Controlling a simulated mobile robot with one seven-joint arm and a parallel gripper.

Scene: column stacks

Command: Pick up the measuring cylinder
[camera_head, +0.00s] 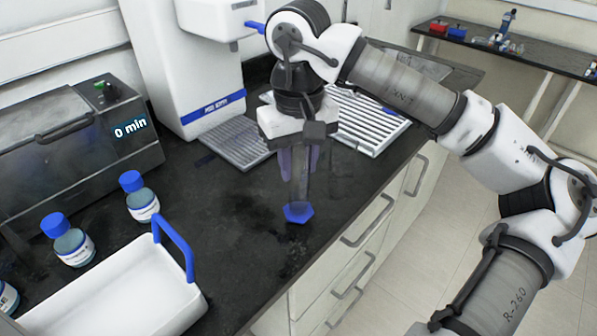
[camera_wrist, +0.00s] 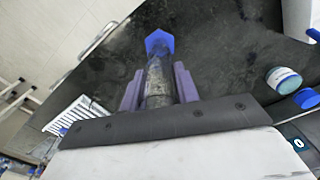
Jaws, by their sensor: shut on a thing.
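The measuring cylinder (camera_head: 300,190) is a clear, narrow tube with a blue hexagonal base (camera_head: 299,212). It is upright near the front edge of the black bench. In the wrist view the cylinder (camera_wrist: 158,82) lies between the two purple fingers, with its blue base (camera_wrist: 159,43) beyond them. My gripper (camera_head: 299,160) is shut on the upper part of the cylinder from above. I cannot tell whether the base touches the bench. The far finger is partly hidden in the head view.
A white tray (camera_head: 190,300) with a blue handle (camera_head: 173,247) stands at the front left. Blue-capped bottles (camera_head: 141,197) stand behind it. A grey machine (camera_head: 75,145) is at left. A white dispenser (camera_head: 190,70) and draining rack (camera_head: 366,120) are behind my gripper.

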